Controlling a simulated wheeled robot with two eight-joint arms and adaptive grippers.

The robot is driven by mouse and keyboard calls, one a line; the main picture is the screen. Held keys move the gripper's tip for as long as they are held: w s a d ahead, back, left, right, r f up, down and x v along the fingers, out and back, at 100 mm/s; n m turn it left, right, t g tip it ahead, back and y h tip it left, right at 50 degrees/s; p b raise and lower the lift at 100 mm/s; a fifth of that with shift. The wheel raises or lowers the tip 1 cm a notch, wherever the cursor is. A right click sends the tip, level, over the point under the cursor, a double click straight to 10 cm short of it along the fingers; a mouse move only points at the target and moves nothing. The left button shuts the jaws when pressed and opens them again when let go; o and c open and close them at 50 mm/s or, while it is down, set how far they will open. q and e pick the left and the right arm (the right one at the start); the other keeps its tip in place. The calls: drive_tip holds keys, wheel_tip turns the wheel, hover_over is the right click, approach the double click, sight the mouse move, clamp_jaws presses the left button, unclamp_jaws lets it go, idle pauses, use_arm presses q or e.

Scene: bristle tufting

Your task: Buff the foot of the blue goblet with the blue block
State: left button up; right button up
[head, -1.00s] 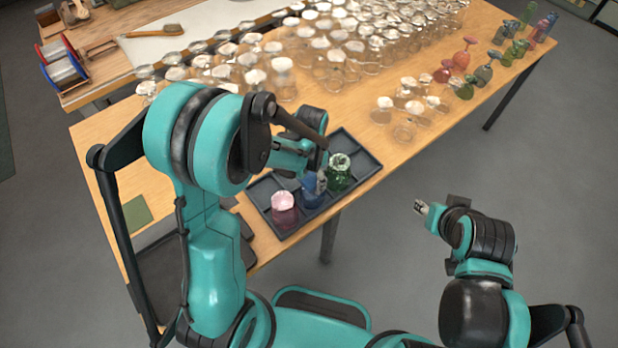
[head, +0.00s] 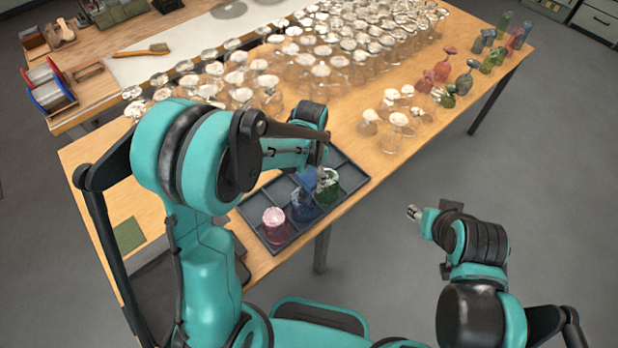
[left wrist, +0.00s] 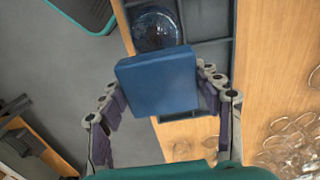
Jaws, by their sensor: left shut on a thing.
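The blue goblet (head: 303,207) stands in the dark tray (head: 283,247), between the pink goblet (head: 274,222) and the green goblet (head: 328,188). Its round, glinting glass also shows at the top of the left wrist view (left wrist: 153,30), partly covered by the block. My left gripper (head: 317,176) is shut on the blue block (left wrist: 158,82), whose flat face fills the space between the fingers. It is held over the tray, close behind the blue goblet; I cannot tell whether they touch. My right gripper (head: 414,213) hangs over the floor, away from the table; its fingers are too small to read.
Many clear upturned glasses (head: 320,75) crowd the back of the table, with a smaller group (head: 398,118) right of the tray. A brush (head: 143,50) lies at the back left.

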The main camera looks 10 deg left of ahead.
use_arm(q)
drive_tip(key=shift+s+r+p, duration=0.1)
drive_tip(key=shift+r+p, duration=0.65)
drive_tip(key=shift+r, duration=0.65)
